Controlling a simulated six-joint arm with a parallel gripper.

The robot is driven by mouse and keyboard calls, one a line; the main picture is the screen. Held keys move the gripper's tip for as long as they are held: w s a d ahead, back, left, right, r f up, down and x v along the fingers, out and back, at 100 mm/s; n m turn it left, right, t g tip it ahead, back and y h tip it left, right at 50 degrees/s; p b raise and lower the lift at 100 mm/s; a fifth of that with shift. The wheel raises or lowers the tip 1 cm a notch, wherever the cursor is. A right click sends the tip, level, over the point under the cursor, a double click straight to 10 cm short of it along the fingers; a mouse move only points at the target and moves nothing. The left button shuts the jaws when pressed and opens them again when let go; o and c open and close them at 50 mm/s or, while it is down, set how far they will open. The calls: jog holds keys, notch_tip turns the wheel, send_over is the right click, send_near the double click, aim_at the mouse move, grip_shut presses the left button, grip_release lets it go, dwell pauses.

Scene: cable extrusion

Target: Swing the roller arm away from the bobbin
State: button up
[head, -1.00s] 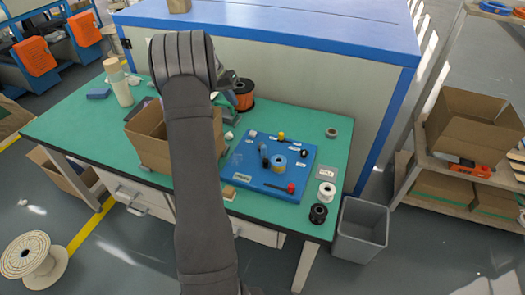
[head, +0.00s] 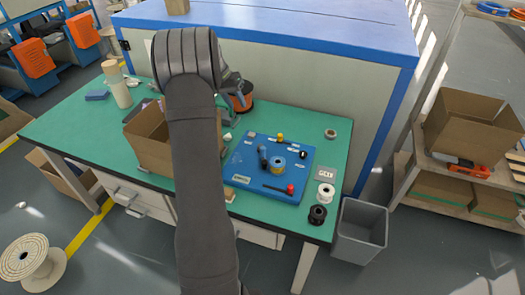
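A blue board (head: 248,185) lies on the green bench. A red-ended dark lever (head: 289,189) lies at the board's front right. My gripper (head: 237,92) is above the bench's back, in front of the copper-coloured spool and up and left of the board, clear of the bobbin. Its fingers are too small and partly hidden to tell their opening.
A copper-coloured spool (head: 246,101) stands behind my gripper. An open cardboard box (head: 146,137) is left of my arm. A white spool (head: 326,191) and a black spool (head: 317,214) stand right of the board. A blue-topped cabinet (head: 330,40) borders the bench's back.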

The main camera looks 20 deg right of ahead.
aim_at(263, 148)
jog(key=s+d+r+t+y, duration=0.1)
jog(key=s+d+r+y, duration=0.1)
jog(key=s, duration=0.5)
jog(key=s+d+r+y, duration=0.2)
jog(key=s, duration=0.5)
notch_tip(263, 148, down, 18)
jog(key=shift+r, duration=0.25)
grip_shut()
